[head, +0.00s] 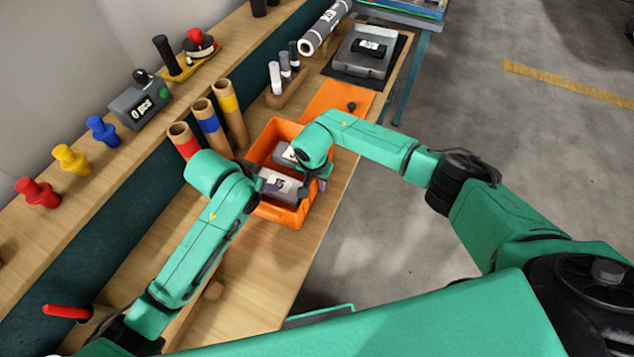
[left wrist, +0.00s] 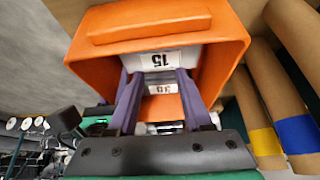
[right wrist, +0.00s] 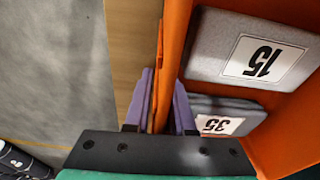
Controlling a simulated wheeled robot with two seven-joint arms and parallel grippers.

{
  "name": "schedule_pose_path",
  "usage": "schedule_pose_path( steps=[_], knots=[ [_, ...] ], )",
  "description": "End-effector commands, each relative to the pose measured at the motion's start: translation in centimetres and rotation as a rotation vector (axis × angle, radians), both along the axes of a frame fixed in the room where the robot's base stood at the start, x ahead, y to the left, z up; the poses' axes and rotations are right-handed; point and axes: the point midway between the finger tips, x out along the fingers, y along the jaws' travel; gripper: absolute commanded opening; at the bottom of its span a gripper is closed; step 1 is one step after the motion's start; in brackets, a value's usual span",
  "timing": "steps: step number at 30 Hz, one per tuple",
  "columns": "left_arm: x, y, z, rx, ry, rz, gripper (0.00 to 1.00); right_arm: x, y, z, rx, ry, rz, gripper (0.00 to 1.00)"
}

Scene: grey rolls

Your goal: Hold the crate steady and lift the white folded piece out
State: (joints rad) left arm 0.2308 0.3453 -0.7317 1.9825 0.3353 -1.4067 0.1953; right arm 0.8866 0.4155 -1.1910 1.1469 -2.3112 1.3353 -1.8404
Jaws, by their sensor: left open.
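An orange crate (head: 292,217) sits on the wooden bench, also seen in the left wrist view (left wrist: 233,42). Inside lie two grey folded pieces with white labels: piece 15 (right wrist: 215,42) nearer me and piece 35 (right wrist: 242,103) farther away. No plainly white piece shows. My left gripper (left wrist: 158,78) is open over the crate, fingertips on either side of piece 15's edge; I cannot tell if they touch. My right gripper (right wrist: 163,90) is shut on the crate's right wall, one finger outside and one inside. In the head view my right arm partly covers piece 35.
Cardboard tubes (head: 232,115) stand close to the crate's left. An orange panel (head: 335,100) lies beyond it, and a grey case (head: 362,52) farther back. A counter box (head: 140,102) and coloured knobs stand on the shelf.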

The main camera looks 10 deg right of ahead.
Motion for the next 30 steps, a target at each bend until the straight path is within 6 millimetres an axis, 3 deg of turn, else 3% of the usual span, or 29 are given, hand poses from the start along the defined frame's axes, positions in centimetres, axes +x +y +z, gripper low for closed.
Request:
schedule_pose_path(
  steps=[3,5,6,30],
  knots=[
    [0.00,0.00,0.00,0.000,0.000,0.000,0.50,0.00,0.01,0.02,0.000,0.000,0.000,0.23],
    [0.00,0.00,0.00,0.000,0.000,0.000,0.50,0.00,0.01,0.03,0.000,0.000,0.000,0.03],
    [0.00,0.00,0.00,0.000,0.000,0.000,0.50,0.00,0.01,0.04,0.000,0.000,0.000,0.00],
    [0.00,0.00,0.00,0.000,0.000,0.000,0.50,0.02,0.01,0.10,0.002,0.000,-0.001,0.00]
  ],
)
